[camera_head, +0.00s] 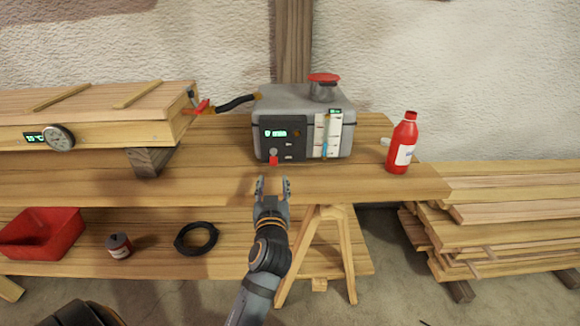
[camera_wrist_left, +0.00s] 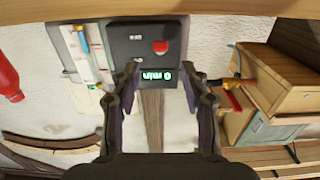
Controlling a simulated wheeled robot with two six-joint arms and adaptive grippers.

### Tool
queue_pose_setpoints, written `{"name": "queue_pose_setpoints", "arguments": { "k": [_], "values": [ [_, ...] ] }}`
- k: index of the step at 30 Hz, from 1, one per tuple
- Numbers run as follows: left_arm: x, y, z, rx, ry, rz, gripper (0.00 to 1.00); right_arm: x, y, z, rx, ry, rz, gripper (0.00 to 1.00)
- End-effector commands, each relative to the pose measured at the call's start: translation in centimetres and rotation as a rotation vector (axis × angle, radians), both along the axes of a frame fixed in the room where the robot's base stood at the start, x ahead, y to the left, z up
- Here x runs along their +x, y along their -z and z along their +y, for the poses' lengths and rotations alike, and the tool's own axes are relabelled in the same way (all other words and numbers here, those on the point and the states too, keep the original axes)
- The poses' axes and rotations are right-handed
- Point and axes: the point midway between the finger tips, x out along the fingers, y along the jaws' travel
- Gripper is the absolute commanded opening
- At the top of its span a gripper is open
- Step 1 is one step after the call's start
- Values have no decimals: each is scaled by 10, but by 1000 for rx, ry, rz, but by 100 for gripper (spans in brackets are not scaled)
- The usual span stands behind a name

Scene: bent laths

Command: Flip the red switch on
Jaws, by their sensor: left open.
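The red switch (camera_head: 273,161) sits low on the dark front panel (camera_head: 283,136) of a grey box (camera_head: 240,140) on the bench. In the left wrist view, which is turned over, the red switch (camera_wrist_left: 160,47) is on the dark panel, just beyond the fingertips. I cannot tell its position. My left gripper (camera_head: 272,182) is open and empty, in front of the panel and a little below the switch, apart from it. In the left wrist view my gripper (camera_wrist_left: 160,72) has its fingers spread on either side of the lit green display (camera_wrist_left: 158,77). My right gripper is not seen.
A red bottle (camera_head: 402,145) stands right of the box. The lower shelf holds a red bin (camera_head: 40,233), a can (camera_head: 119,245) and a black coil (camera_head: 196,239).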

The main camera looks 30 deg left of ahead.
Motion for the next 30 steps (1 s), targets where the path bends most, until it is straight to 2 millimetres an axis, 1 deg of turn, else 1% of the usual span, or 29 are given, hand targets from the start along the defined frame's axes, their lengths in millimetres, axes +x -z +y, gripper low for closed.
{"name": "queue_pose_setpoints", "arguments": {
  "k": [5, 8, 15, 19, 24, 30],
  "values": [
    [7, 0, 3, 5, 4, 2, 45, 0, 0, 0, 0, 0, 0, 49],
    [20, -1, 12, 8, 3, 2, 45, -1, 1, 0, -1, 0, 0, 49],
    [64, 0, 40, 6, 0, 4, 45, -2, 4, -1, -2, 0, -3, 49],
    [80, 1, 49, 3, 0, 4, 45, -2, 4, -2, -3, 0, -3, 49],
    [89, 1, 55, 0, 0, 4, 45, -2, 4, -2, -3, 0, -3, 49],
    [89, 2, 55, 0, 1, 4, 45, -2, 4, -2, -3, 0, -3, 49]
  ]
}}
